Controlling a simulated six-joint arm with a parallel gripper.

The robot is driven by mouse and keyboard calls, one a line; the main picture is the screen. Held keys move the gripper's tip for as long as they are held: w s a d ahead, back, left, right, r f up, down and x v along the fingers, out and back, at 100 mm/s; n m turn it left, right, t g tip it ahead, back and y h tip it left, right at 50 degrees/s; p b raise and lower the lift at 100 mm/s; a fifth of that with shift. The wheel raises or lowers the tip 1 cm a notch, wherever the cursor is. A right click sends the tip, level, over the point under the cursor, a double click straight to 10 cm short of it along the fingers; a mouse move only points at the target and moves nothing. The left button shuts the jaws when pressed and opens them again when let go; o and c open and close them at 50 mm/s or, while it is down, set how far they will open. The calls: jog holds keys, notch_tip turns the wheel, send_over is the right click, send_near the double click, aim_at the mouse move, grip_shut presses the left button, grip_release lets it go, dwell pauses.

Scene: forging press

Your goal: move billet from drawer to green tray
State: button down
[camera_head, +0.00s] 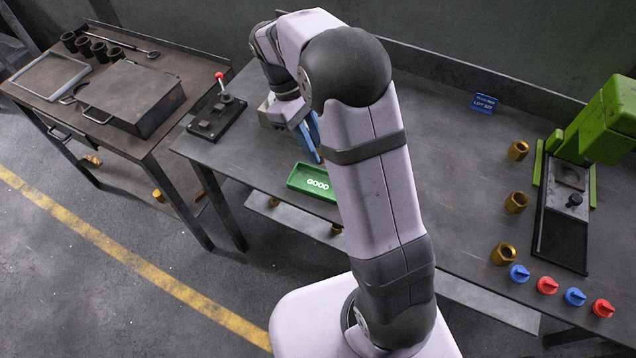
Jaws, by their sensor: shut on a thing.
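My gripper (314,140) has blue fingers that point down just above and behind the green tray. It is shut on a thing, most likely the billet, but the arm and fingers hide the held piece. The green tray (296,185), marked GOOD, lies on the dark workbench near its front edge, left of my arm. Its right end is partly hidden by my arm. A drawer front with a handle (58,134) shows under the left table's top. I cannot see into it.
A lever device with a red knob (219,76) stands left of the tray. A dark box (132,97) is on the left table. Several brass nuts (516,202), red and blue knobs (547,285) and a green press (600,125) are at the right. Bare bench (450,170) lies between.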

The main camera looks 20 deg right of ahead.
jog(key=p, duration=0.3)
send_over(323, 187)
jog(key=w+a, duration=0.1)
jog(key=w, duration=0.1)
jog(key=shift+s+a+f, duration=0.1)
jog(key=shift+f, duration=2.4)
jog(key=shift+s+a+f, duration=0.1)
jog(key=shift+f, duration=2.4)
jog(key=shift+f, duration=0.1)
jog(key=c, duration=2)
grip_release()
jog(key=shift+f, duration=0.1)
jog(key=shift+o, duration=0.7)
jog(key=shift+r, duration=0.25)
jog(key=b+v, duration=0.3)
jog(key=v, duration=0.9)
jog(key=shift+b, duration=0.35)
jog(key=shift+s+d, duration=0.1)
